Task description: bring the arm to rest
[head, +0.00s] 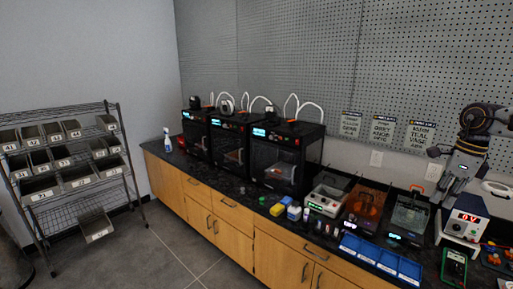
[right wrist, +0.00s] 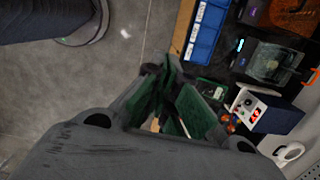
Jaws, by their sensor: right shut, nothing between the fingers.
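My right arm comes in at the right edge of the head view, above the bench. Its gripper (head: 440,192) points down and to the left, in front of the pegboard and over the right part of the bench. In the right wrist view the gripper (right wrist: 170,72) shows dark fingers with green parts. It is shut with nothing held. Floor and the bench edge lie beyond it in that view. My left gripper is in neither view.
The bench (head: 233,188) carries several black 3D printers (head: 280,158), blue bins (head: 380,258), a power supply (head: 463,224) with a red display and a green multimeter (head: 454,266). A wire rack (head: 80,213) with bins stands at left. The floor between is clear.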

